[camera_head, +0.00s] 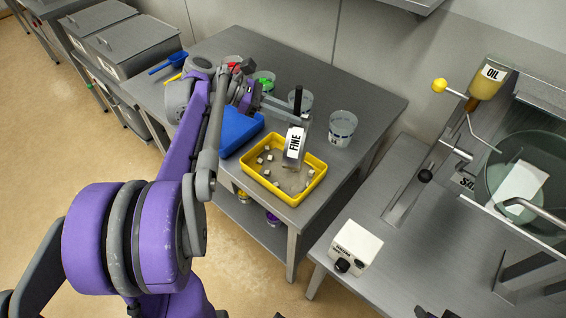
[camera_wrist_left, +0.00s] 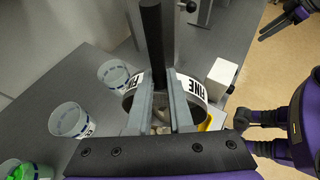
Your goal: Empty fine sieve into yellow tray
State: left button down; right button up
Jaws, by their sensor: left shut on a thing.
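The label reads sideways, so the sieve looks tipped. Several pale cubes (camera_head: 267,158) lie in the tray. In the left wrist view the sieve (camera_wrist_left: 192,88) shows on both sides of the fingers (camera_wrist_left: 160,125), which hide much of its inside. Part of my right gripper (camera_head: 435,313) shows at the bottom edge of the head view; its jaws are unclear.
A blue tray (camera_head: 238,130) sits just left of the yellow one. Clear containers (camera_head: 342,128) stand behind on the steel table. A small white box with a knob (camera_head: 356,246) and an oil dispenser (camera_head: 487,82) are on the right bench.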

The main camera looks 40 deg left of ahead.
pick_arm(q)
jog(key=shift+s+a, duration=0.15)
jog(key=shift+a+h, duration=0.2)
jog(key=shift+h, duration=0.1)
jog(key=shift+s+a+b, duration=0.2)
jog(key=shift+b, duration=0.25)
jog(key=shift+a, duration=0.1)
jog(key=shift+a+h, duration=0.1)
jog(key=shift+h, duration=0.2)
jog(key=shift+s+a+t+b, duration=0.15)
jog(key=shift+a+t+b, duration=0.05)
jog(key=shift+t+b, duration=0.15)
jog(key=shift+a+f, duration=0.1)
jog(key=shift+a, duration=0.05)
